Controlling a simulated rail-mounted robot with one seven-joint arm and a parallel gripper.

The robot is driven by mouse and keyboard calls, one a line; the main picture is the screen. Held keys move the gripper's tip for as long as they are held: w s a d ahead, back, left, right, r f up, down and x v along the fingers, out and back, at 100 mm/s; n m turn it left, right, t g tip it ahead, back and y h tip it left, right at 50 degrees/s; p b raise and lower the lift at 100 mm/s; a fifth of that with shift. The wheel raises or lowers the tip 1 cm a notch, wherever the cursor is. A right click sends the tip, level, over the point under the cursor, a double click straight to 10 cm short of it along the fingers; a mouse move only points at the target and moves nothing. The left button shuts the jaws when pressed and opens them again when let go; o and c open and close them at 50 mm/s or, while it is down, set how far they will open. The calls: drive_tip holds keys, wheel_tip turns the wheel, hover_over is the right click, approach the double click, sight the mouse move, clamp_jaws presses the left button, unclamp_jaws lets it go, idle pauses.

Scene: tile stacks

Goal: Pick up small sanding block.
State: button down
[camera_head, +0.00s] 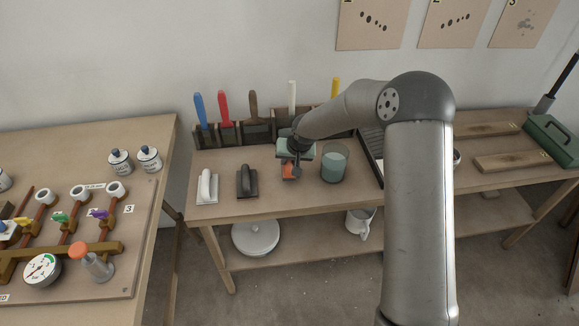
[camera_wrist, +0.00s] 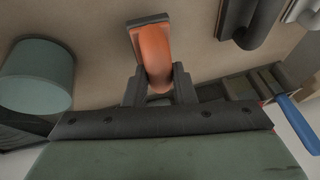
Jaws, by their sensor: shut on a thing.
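The small sanding block has an orange handle on a dark flat base. In the head view its orange part (camera_head: 289,172) shows just below my gripper (camera_head: 292,163), with much of it hidden. In the wrist view the orange handle (camera_wrist: 154,50) runs down between the two dark fingers of my gripper (camera_wrist: 159,88), which are shut on it. The block's base shows at the top of that view. I cannot tell whether the base touches the bench.
A white-handled block (camera_head: 207,187) and a black-handled block (camera_head: 247,182) stand to the left. A green cup (camera_head: 334,163) stands close on the right. Brushes, including a blue one (camera_head: 200,109), stand in holders behind. Bench (camera_head: 262,205) is clear in front.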

drive_tip(key=s+d+r, duration=0.6)
drive_tip(key=s+r, duration=0.3)
drive_tip(key=s, duration=0.3)
drive_tip(key=shift+s+r, duration=0.3)
drive_tip(key=shift+r, duration=0.05)
